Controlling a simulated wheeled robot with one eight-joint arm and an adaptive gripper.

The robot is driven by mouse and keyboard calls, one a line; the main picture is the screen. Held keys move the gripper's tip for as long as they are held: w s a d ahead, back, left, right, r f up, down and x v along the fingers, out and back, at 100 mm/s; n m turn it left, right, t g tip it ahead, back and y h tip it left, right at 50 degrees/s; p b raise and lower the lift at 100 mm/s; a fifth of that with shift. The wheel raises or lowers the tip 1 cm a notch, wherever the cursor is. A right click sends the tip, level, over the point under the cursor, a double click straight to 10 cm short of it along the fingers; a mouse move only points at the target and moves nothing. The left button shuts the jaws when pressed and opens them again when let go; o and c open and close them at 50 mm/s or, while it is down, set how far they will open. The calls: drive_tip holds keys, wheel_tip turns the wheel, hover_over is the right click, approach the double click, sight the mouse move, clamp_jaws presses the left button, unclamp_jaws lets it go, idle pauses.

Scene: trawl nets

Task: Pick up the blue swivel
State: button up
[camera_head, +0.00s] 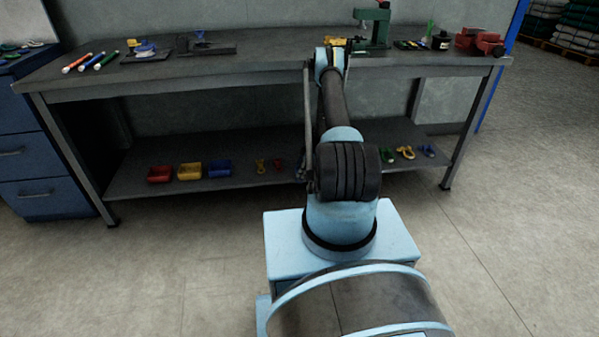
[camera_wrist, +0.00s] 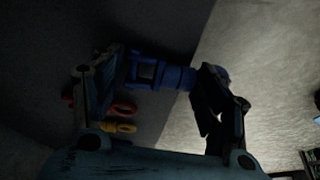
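The blue swivel (camera_wrist: 175,77) shows in the wrist view between the two fingers of my gripper (camera_wrist: 160,85). It lies lengthwise from one finger toward the other, with an open loop at its left end. Its right end is partly hidden by the right finger. The fingers stand apart, but the dark picture does not show whether they press on it. In the head view my arm reaches down to the lower shelf. The swivel cannot be made out clearly there.
A red piece (camera_wrist: 123,108) and a yellow piece (camera_wrist: 119,127) lie close by, partly behind the left finger. The lower shelf (camera_head: 240,187) also holds red (camera_head: 160,174), yellow (camera_head: 190,171) and blue (camera_head: 220,168) bins, and shackles (camera_head: 405,152) at right. The workbench top (camera_head: 270,70) is overhead.

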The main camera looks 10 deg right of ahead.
drive_tip(key=o, duration=0.3)
drive_tip(key=shift+f, duration=0.1)
drive_tip(key=shift+a, duration=0.1)
drive_tip(key=shift+r, duration=0.2)
drive_tip(key=v, duration=1.1)
drive_tip(key=shift+d+r, duration=0.25)
drive_tip(key=shift+r, duration=0.05)
